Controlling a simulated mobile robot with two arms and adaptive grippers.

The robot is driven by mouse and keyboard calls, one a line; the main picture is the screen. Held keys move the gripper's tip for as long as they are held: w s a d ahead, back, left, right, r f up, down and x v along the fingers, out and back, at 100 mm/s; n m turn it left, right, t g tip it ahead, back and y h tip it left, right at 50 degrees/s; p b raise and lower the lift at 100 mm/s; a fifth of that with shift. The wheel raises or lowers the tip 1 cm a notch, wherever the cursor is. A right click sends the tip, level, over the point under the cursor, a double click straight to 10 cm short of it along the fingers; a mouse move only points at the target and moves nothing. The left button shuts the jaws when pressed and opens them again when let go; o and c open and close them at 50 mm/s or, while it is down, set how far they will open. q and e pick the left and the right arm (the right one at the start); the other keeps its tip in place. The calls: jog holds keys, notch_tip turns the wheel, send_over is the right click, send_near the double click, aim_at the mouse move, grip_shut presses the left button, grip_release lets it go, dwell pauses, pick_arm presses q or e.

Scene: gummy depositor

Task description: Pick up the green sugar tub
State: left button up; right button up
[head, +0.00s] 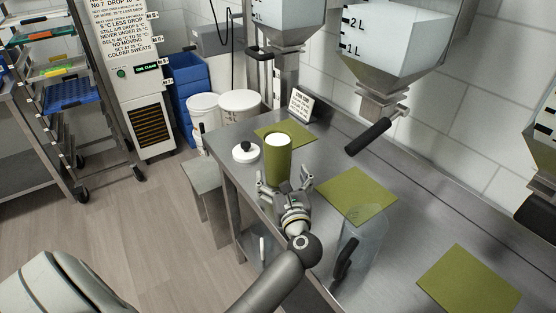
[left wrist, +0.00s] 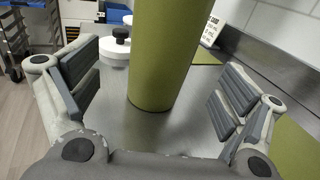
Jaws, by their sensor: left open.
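The green sugar tub (head: 278,164) stands upright on the steel counter, a tall olive-green cylinder with white showing at its top. It fills the middle of the left wrist view (left wrist: 168,55), with its top out of that picture. My left gripper (head: 285,184) is open just on the near side of the tub. In the left wrist view its two padded fingers (left wrist: 156,98) are spread wide, with the tub beyond and between them, not visibly touching. My right gripper is not in view.
A white lid with a black knob (head: 246,151) lies left of the tub. Green mats (head: 357,194) lie on the counter, one behind the tub. A clear jug (head: 362,236) with a black handle stands at right. Hoppers (head: 393,45) hang above; a small sign (head: 301,104) stands behind.

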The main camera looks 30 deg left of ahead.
aim_at(281, 169)
pick_arm(q)
jog(key=p+x, duration=0.1)
jog(key=x, duration=0.3)
jog(key=shift+w+f, duration=0.15)
jog(key=shift+w, duration=0.1)
jog(key=shift+w+a+f, duration=0.15)
jog(key=shift+w+a, duration=0.1)
jog(key=shift+a, duration=0.05)
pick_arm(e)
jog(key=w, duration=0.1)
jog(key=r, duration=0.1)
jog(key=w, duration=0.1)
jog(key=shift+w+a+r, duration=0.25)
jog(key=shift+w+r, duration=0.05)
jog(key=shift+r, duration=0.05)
pick_arm(q)
jog(key=shift+s, duration=0.1)
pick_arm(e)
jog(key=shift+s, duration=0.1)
pick_arm(q)
jog(key=c, duration=1.5)
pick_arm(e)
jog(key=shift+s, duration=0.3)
pick_arm(q)
jog(key=shift+r+p, duration=0.3)
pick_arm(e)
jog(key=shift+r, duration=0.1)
